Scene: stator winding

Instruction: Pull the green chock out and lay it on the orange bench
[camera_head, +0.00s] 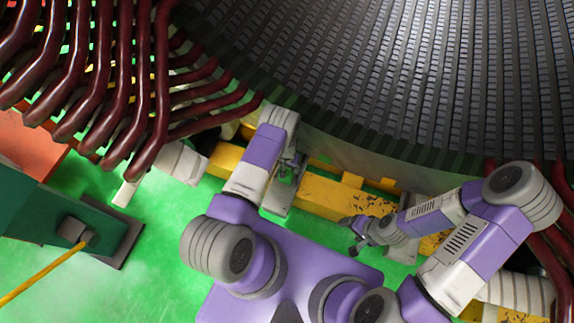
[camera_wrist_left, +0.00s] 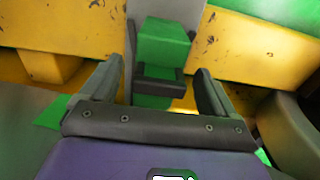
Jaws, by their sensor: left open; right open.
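The green chock (camera_wrist_left: 165,42) sits in a grey bracket (camera_wrist_left: 150,8) between yellow beams, ahead of my left gripper in the left wrist view. My left gripper (camera_wrist_left: 160,72) is open, its two fingers to either side of the line to the chock, with nothing between them. In the head view my left gripper (camera_head: 288,168) is at the yellow beam; I cannot make out the chock there. My right gripper (camera_head: 353,236) is open and empty near the beam. The orange bench (camera_head: 28,142) shows at the left edge of the head view, with a bare top.
The large dark stator (camera_head: 380,70) curves above the yellow beam (camera_head: 345,200). Dark red bent bars (camera_head: 120,80) hang at the upper left. A dark green block (camera_head: 50,225) with a yellow rod stands at left. Green floor (camera_head: 150,270) is clear between it and me.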

